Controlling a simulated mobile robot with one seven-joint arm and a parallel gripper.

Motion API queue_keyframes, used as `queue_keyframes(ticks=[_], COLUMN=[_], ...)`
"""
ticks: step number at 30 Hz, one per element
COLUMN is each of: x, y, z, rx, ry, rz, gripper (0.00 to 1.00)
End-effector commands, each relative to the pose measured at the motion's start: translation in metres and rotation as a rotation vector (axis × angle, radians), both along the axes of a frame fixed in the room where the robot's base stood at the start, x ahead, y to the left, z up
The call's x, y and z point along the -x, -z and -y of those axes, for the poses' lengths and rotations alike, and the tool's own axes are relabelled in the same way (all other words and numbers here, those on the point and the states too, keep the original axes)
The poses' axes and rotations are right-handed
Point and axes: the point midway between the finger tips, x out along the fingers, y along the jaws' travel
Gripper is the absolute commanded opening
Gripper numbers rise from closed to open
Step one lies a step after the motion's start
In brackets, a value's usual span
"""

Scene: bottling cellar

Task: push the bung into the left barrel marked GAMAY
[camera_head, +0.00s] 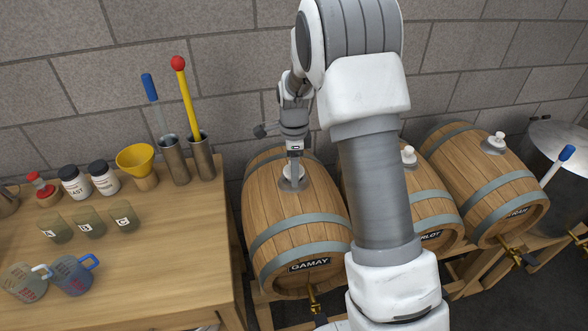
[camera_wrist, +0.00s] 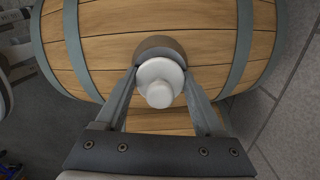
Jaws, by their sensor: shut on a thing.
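The left barrel (camera_head: 300,222) lies on its side and carries a GAMAY label (camera_head: 309,265) on its front end. A round grey-brown bung-hole collar (camera_wrist: 158,43) sits on its top. The white bung (camera_wrist: 159,84) has a round knob and stands at the collar, overlapping it in the wrist view. My gripper (camera_head: 294,172) points down over the barrel's top. In the wrist view its two fingers close on the bung from both sides. I cannot tell how deep the bung sits, as its lower part is hidden.
The MERLOT barrel (camera_head: 429,212), partly behind my arm, and another barrel (camera_head: 493,185) stand to the right, each with a white bung. A wooden table (camera_head: 150,262) with jars, tools, a yellow funnel (camera_head: 135,158) and mugs is at left. A stone wall (camera_head: 235,60) stands behind.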

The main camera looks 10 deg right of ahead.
Motion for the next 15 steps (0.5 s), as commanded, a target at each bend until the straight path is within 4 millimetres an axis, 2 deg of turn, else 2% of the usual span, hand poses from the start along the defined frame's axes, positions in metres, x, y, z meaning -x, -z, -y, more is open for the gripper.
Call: queue_keyframes(ticks=[1,7,8,12,15], x=[0.0053,0.0054,0.0054,0.0055,0.0059], y=[0.0139,0.0145,0.0146,0.0148,0.0150], z=[0.0000,0.0000,0.0000,-0.0002,-0.0004], rx=[0.001,0.001,0.001,0.000,0.000], ry=[-0.001,-0.001,-0.001,-0.001,-0.001], rz=[-0.017,-0.017,-0.017,-0.018,-0.019], gripper=[0.16,0.16,0.72,0.97,1.00])
